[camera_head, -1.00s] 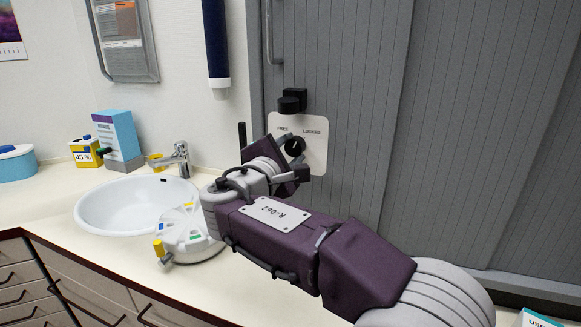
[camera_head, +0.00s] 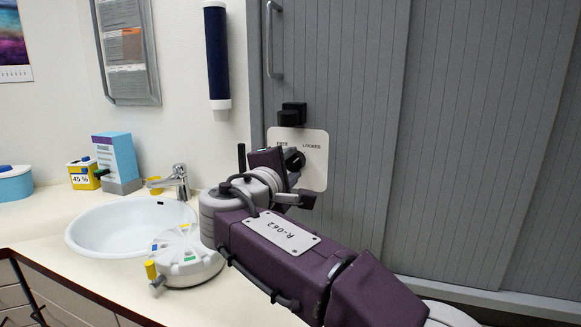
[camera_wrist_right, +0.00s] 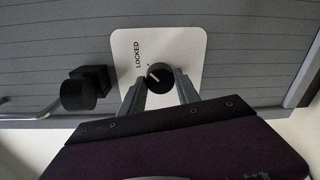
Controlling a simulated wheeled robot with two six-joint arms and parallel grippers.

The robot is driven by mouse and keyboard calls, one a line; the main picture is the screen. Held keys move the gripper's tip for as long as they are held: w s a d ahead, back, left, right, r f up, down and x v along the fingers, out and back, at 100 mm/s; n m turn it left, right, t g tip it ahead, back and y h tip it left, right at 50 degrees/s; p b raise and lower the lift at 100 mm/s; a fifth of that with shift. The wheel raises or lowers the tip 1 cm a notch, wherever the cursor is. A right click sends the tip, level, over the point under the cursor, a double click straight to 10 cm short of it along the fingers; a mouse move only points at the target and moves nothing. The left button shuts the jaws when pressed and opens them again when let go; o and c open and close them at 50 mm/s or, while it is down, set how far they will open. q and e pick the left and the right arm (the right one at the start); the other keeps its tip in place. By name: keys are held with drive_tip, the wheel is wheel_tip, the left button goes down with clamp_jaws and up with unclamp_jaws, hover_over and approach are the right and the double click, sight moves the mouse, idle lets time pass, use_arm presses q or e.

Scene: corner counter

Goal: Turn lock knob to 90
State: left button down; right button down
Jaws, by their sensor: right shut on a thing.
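A round black lock knob (camera_head: 294,158) sits on a white plate (camera_head: 318,176) on the grey slatted cabinet front. The plate reads FREE at upper left and LOCKED at upper right in the head view. My right gripper (camera_head: 292,166) is at the knob, partly covering it and the FREE label. In the wrist view my right gripper (camera_wrist_right: 160,84) has one finger on each side of the knob (camera_wrist_right: 159,76), shut on it. A white pointer line shows slanted on the knob's face; its exact angle is hard to read. My left gripper is not in view.
A black block-like latch (camera_head: 292,115) juts out just above the plate. A metal handle (camera_head: 273,40) is higher up. The sink (camera_head: 120,232), faucet (camera_head: 178,180) and a white round container (camera_head: 185,258) stand to the left, the container close to my arm.

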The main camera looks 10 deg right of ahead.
drive_tip(key=c, duration=0.9)
unclamp_jaws()
drive_tip(key=v, duration=0.9)
